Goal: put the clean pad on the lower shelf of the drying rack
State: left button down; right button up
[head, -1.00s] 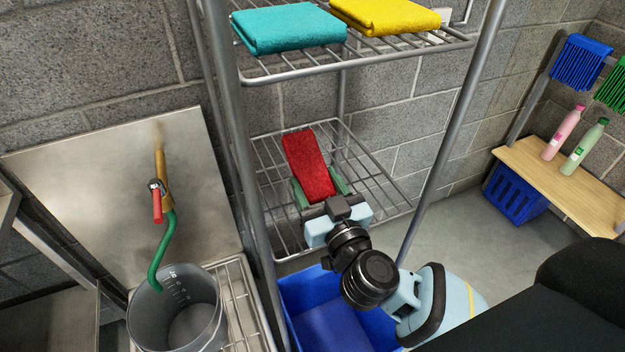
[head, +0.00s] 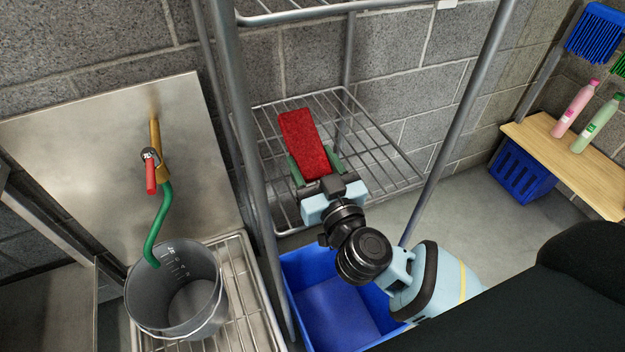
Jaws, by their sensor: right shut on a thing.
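A red pad (head: 306,141) shows in the head view at the lower wire shelf (head: 375,165) of the drying rack. My right gripper (head: 316,168) is shut on the near end of the pad, with its green fingers along the pad's two sides. The pad reaches away from the gripper over the left part of the shelf. I cannot tell whether the pad touches the wires. The rest of the lower shelf looks bare. My left gripper is not in view.
The rack's metal posts (head: 462,110) stand left and right of my right arm. A blue bin (head: 335,305) is below the shelf. A grey bucket (head: 140,300) stands at left under a tap with a green hose (head: 160,225). A wooden shelf (head: 570,165) with bottles is at right.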

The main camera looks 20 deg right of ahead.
notch_tip(320, 180, down, 4)
jog(key=shift+f+b, duration=0.15)
jog(key=shift+b, duration=1)
jog(key=shift+f, duration=0.3)
jog(key=shift+r, duration=0.1)
jog(key=o, duration=1)
jog(key=shift+f, duration=0.2)
jog(key=shift+r, duration=0.1)
